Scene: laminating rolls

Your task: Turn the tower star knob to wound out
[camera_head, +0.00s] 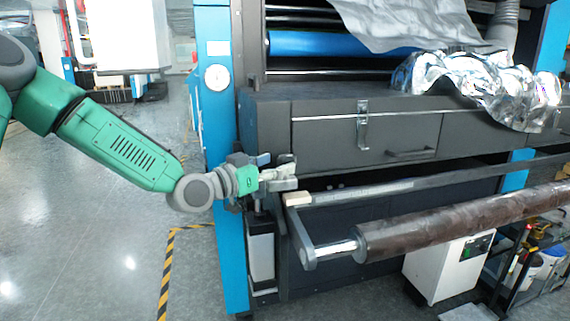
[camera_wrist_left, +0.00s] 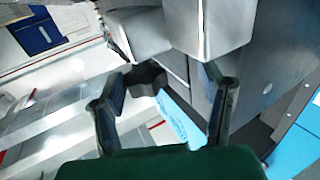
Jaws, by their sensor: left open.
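My left gripper (camera_head: 280,176) reaches in from the left to the front left corner of the dark machine, beside the blue upright. In the left wrist view its two dark fingers (camera_wrist_left: 166,82) are spread apart. A small dark lobed knob (camera_wrist_left: 147,76), which looks like the star knob, shows between them, closer to the left finger. I cannot tell whether either finger touches it. In the head view the knob cannot be made out clearly among the gripper and the metal parts around it. My right gripper is in neither view.
The blue upright (camera_head: 226,255) stands beside my left wrist. A grey cabinet (camera_head: 330,140) with a latch is above right. A brown roll (camera_head: 460,222) on a bar juts out in front. Crumpled silver film (camera_head: 490,90) lies on top. Open floor (camera_head: 90,235) is at left.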

